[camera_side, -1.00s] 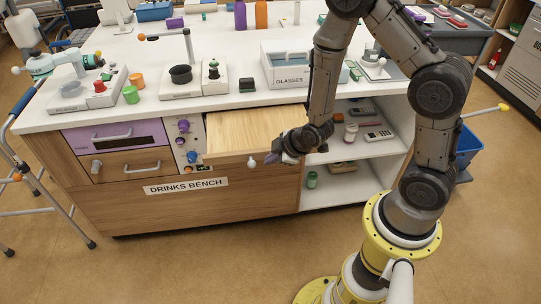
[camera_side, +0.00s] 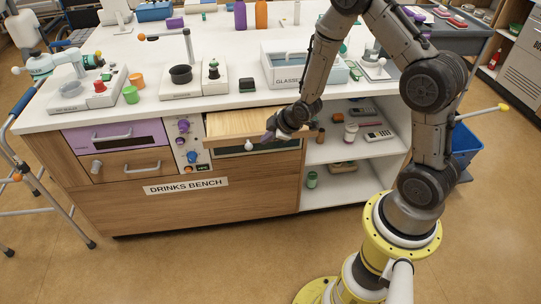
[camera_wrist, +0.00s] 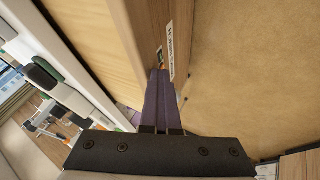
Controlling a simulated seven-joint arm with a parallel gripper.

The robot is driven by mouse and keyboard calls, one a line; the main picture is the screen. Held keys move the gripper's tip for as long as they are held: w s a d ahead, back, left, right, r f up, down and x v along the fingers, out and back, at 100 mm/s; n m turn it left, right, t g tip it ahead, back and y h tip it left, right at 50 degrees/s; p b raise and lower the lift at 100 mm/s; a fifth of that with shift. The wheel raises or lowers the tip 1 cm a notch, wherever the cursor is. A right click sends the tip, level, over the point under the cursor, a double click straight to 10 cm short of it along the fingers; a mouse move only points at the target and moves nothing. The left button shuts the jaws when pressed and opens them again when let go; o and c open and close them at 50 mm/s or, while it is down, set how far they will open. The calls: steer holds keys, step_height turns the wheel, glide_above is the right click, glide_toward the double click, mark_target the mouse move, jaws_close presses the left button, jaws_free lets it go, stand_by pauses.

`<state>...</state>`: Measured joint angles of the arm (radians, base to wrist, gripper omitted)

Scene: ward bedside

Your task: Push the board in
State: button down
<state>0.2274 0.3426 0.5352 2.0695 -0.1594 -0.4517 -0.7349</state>
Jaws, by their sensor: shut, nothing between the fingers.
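The pale wooden board (camera_side: 243,124) sticks out a short way from the front of the drinks bench, just under the white top. A small white knob (camera_side: 249,145) is at its front edge. My gripper (camera_side: 268,137) is shut and empty, with its purple fingertips at the right part of the board's front edge. I cannot tell whether they touch it. In the wrist view the shut purple fingers (camera_wrist: 158,78) point along a wooden surface near the bench label; which part of the wood is the board is hard to tell there.
A purple drawer (camera_side: 115,134) and a wooden drawer (camera_side: 134,165) are shut at the left. Open shelves (camera_side: 345,152) with small items lie to the right. The floor in front is clear.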

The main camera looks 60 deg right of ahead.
mark_target(258, 117)
steer(key=w+d, duration=0.8)
stand_by(0.4)
